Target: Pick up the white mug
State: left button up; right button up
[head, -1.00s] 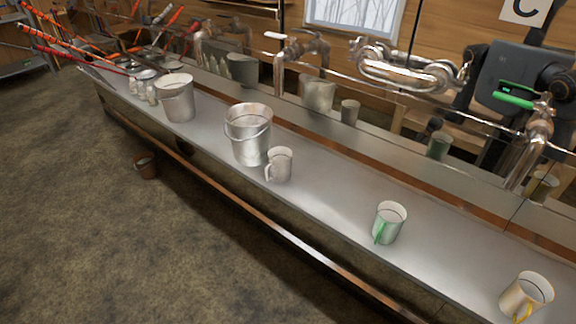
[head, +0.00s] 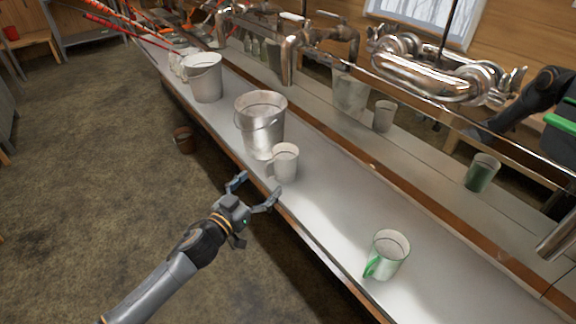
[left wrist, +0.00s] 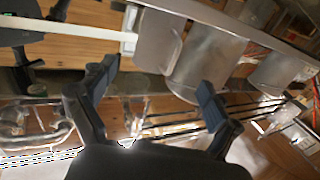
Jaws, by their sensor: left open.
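The white mug (head: 285,162) stands upright on the metal counter near its front edge, just in front of a metal bucket (head: 262,122). Its handle points left, toward my left gripper (head: 256,190). That gripper is open and empty, at the counter's front edge, to the left of the mug and apart from it. In the left wrist view, the mug (left wrist: 157,48) appears beyond and between the two open fingers, beside the bucket (left wrist: 205,65). My right gripper is not in view.
A white mug with a green handle (head: 387,255) stands farther right on the counter (head: 335,215). Another bucket (head: 204,78) stands toward the far end. The shiny back panel reflects mugs. A brown pail (head: 184,140) sits on the floor. The counter between the mugs is clear.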

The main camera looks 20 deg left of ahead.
aim_at(279, 168)
pick_arm(q)
jog(key=x, duration=0.5)
jog(key=shift+w+d, duration=0.25)
jog(key=shift+w, duration=0.45)
jog(key=x, duration=0.4)
jog(key=shift+w+d+f, duration=0.25)
jog(key=shift+d+f, duration=0.05)
jog(key=c, duration=1.2)
jog(key=shift+c, duration=0.5)
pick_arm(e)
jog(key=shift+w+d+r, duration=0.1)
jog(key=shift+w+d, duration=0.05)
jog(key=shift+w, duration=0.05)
pick_arm(q)
jog(key=shift+r, duration=0.1)
